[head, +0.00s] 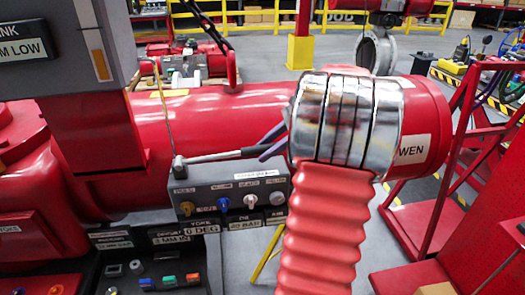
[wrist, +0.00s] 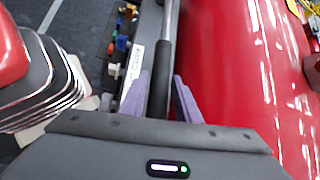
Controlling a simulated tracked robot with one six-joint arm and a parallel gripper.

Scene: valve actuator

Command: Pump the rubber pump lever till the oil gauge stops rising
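The pump lever (head: 215,157) is a grey metal rod with a black rubber grip, sticking out to the right from the grey control box (head: 235,190). In the wrist view the lever's black grip (wrist: 159,88) runs between my purple fingers. My gripper (head: 272,143) has one finger on each side of the grip; in the wrist view my gripper (wrist: 161,85) shows a narrow gap beside it, so it looks open around the grip. A narrow upright gauge (head: 98,62) with an orange fill is on the grey housing at top left. Its exact level is too small to read.
A large red cylinder (head: 205,115) lies behind the lever. The box carries several small knobs (head: 223,204) and labels below the lever. A red stand (head: 440,190) is at right.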

